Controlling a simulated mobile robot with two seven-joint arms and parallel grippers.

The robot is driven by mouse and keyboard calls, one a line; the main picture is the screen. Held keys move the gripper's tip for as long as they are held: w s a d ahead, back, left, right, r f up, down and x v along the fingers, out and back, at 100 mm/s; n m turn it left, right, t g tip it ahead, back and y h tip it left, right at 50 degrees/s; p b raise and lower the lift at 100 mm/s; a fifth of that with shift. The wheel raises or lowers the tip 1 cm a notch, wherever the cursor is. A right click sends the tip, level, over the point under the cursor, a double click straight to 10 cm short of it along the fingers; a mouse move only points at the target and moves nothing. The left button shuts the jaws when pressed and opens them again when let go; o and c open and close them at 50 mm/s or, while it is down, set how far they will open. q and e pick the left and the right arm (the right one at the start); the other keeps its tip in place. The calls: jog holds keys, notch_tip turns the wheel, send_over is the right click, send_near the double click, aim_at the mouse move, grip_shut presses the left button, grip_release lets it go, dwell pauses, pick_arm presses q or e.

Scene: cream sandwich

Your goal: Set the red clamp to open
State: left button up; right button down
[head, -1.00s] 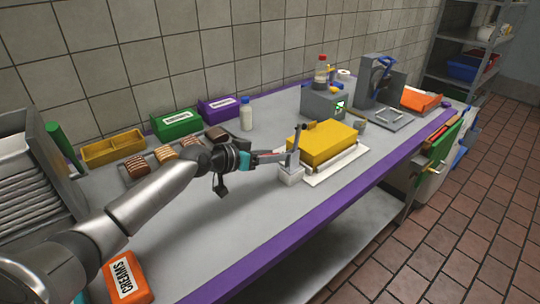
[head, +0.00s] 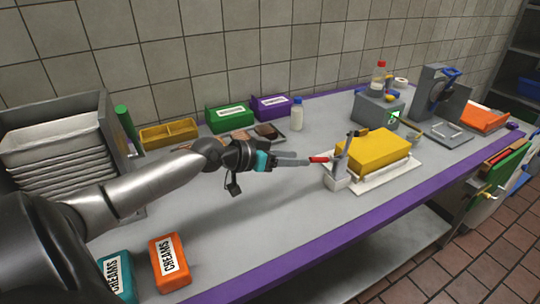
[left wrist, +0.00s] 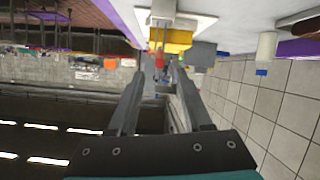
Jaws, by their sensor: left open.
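The red clamp (head: 319,159) shows as a small red handle beside a grey upright post on a white block (head: 337,181), at the near left corner of a yellow block (head: 372,149). My left gripper (head: 306,159) points right at the red handle, its fingertips close to it; I cannot tell whether they touch. In the left wrist view the two fingers (left wrist: 157,78) are apart, and the red handle (left wrist: 158,58) shows between and beyond their tips. The clamp's lower parts are small and hard to make out. My right gripper is not in view.
The yellow block rests on a white board (head: 385,178) on the grey table with a purple edge (head: 310,235). A white bottle (head: 296,115) and green (head: 229,117) and purple (head: 270,106) boxes stand behind.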

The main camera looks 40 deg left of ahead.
pick_arm(q)
jog(key=v, duration=0.6)
jog(key=shift+s+p, duration=0.25)
jog(key=shift+p, duration=0.05)
jog(key=shift+a+r, duration=0.1)
jog(key=shift+a, duration=0.05)
dwell(0.4)
